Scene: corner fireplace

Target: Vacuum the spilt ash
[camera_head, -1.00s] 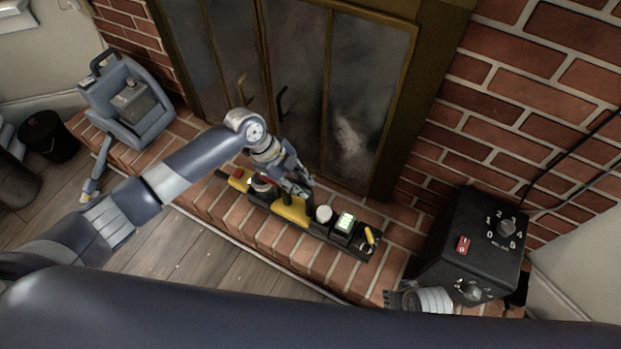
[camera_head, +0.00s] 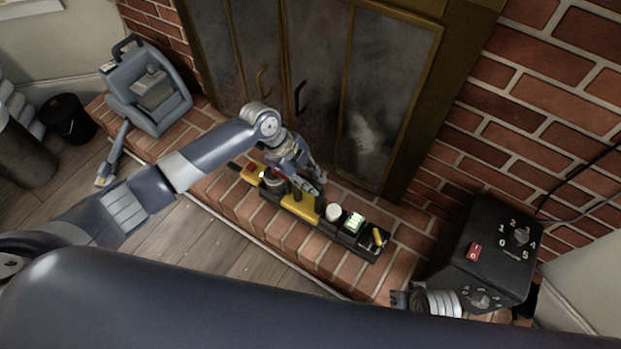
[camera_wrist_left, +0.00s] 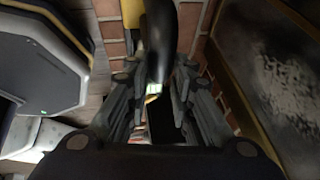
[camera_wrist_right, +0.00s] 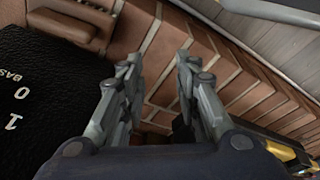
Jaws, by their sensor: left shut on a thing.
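My left gripper (camera_head: 312,182) is over a long black tray (camera_head: 350,248) on the brick hearth. It is shut on a black curved handle (camera_wrist_left: 158,45), which stands between its fingers in the left wrist view. The handle appears to belong to a yellow-and-black tool (camera_head: 302,208) in the tray; the fingers partly hide it. A pale, powdery smudge (camera_head: 366,135) shows on the right glass door, and in the left wrist view (camera_wrist_left: 290,88); I cannot tell whether it is ash. My right gripper (camera_wrist_right: 158,68) is open and empty beside a black dial box (camera_head: 490,255).
A blue-grey machine (camera_head: 148,95) stands on the hearth's left end, with a black bucket (camera_head: 68,118) on the floor beyond. The tray also holds a white round item (camera_head: 333,212) and a green-lit box (camera_head: 353,222). Brick wall and closed fireplace doors bound the back.

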